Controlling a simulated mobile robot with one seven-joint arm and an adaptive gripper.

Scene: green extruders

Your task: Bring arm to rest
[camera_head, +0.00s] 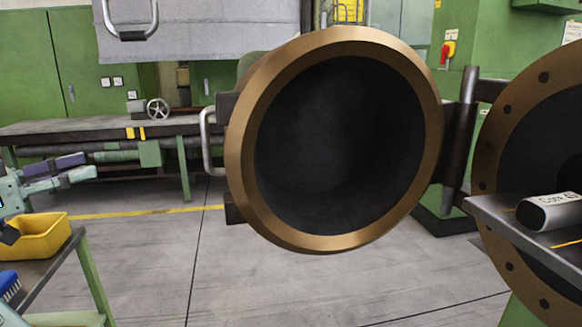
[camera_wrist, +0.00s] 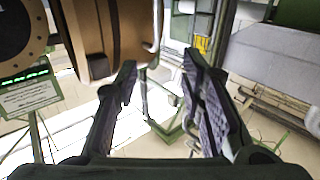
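My gripper (camera_head: 86,167) shows at the left edge of the head view, above a yellow bin, with its fingers pointing right. In the wrist view my gripper (camera_wrist: 162,72) has its two dark ribbed fingers apart with nothing held between them. Most of my arm is outside the head view.
A large round door (camera_head: 242,150) with a bronze rim and a handle (camera_head: 207,140) stands swung out in the middle. The extruder flange (camera_head: 490,140) and a labelled core (camera_head: 552,211) on a shelf are at right. A yellow bin (camera_head: 40,240) sits on a cart at left.

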